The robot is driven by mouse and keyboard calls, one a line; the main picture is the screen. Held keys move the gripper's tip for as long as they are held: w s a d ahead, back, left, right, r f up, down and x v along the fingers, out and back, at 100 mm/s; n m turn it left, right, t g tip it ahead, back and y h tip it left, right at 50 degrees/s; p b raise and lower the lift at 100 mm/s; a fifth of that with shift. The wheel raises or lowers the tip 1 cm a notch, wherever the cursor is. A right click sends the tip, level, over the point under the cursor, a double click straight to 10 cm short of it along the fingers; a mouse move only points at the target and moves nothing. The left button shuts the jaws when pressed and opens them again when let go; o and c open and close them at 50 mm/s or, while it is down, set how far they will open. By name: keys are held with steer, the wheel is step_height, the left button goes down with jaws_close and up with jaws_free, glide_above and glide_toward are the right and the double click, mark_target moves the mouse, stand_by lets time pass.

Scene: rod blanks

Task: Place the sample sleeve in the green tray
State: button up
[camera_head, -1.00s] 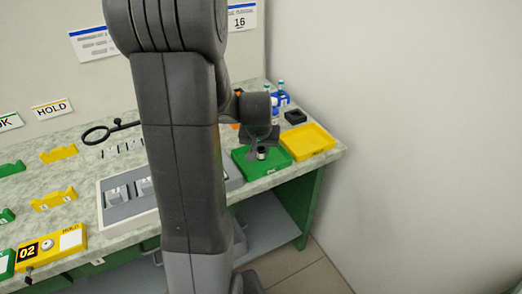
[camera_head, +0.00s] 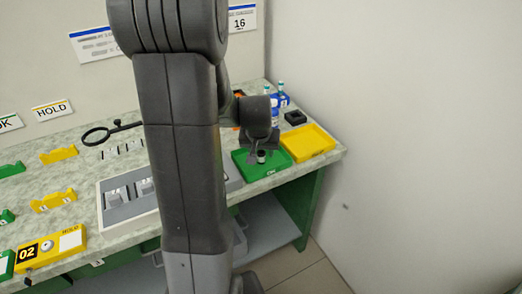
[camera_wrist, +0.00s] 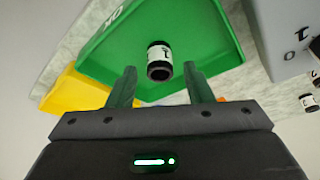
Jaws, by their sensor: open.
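The sample sleeve (camera_wrist: 159,61) is a short black hollow cylinder with a white label. It is in the green tray (camera_wrist: 215,25), and it also shows small in the head view (camera_head: 261,157). The green tray in the head view (camera_head: 270,172) stands near the right end of the bench. My gripper (camera_wrist: 160,75) is open, with one finger on each side of the sleeve's near end in the wrist view. There is a visible gap between the sleeve and each finger. My arm hides part of the bench in the head view.
A yellow tray (camera_head: 322,150) adjoins the green tray on the right. Blue-capped bottles (camera_head: 281,97) and a small black block (camera_head: 295,118) stand behind. A grey fixture (camera_head: 118,209) stands left of my arm. A wall closes off the right side.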

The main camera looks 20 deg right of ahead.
steer(key=v, duration=1.2)
steer(key=shift+p, duration=0.45)
steer(key=shift+f, duration=0.1)
steer(key=b+x, duration=0.1)
steer(key=x, duration=1.1)
